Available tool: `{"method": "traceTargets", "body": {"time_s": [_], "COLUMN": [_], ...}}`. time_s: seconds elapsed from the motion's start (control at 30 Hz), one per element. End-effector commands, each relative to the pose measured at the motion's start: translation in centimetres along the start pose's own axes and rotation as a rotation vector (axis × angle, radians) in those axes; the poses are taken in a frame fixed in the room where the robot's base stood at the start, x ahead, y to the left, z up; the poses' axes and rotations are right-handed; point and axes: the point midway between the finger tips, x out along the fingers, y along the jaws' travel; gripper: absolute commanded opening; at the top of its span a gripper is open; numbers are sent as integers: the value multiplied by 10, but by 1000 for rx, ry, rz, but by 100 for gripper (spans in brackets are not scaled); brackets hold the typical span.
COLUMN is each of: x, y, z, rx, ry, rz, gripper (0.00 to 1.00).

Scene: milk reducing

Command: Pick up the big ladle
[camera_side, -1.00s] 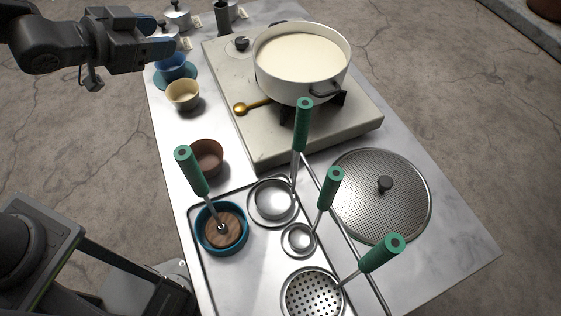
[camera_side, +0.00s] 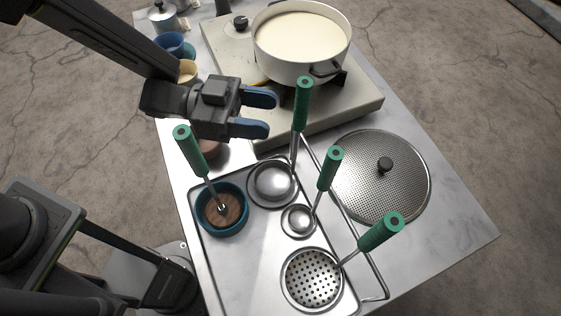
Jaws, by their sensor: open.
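The big ladle (camera_side: 272,184) rests on the metal tray, its round steel bowl at the back and its green handle (camera_side: 302,104) standing up and leaning on the tray's rail. A small ladle (camera_side: 298,221) with a green handle lies in front of it. A skimmer (camera_side: 313,279) with a perforated bowl and green handle is nearest the front. My gripper (camera_side: 262,113) is open and empty, its two blue fingers pointing right toward the big ladle's handle, a short gap to the left of it.
A white pot of milk (camera_side: 301,42) stands on the stove (camera_side: 370,112) at the back. A round mesh lid (camera_side: 400,190) lies right of the tray (camera_side: 235,270). A blue bowl (camera_side: 208,232) holds a wooden green-handled tool. Several cups stand at the back left.

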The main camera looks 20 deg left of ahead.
Motion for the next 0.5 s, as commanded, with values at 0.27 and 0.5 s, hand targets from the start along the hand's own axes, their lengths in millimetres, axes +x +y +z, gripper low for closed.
{"method": "traceTargets", "body": {"time_s": [0.27,0.5], "x": [30,59], "y": [0,0], "z": [0,2], "rx": [0,1], "ry": [-1,0], "rz": [-1,1], "gripper": [52,52]}}
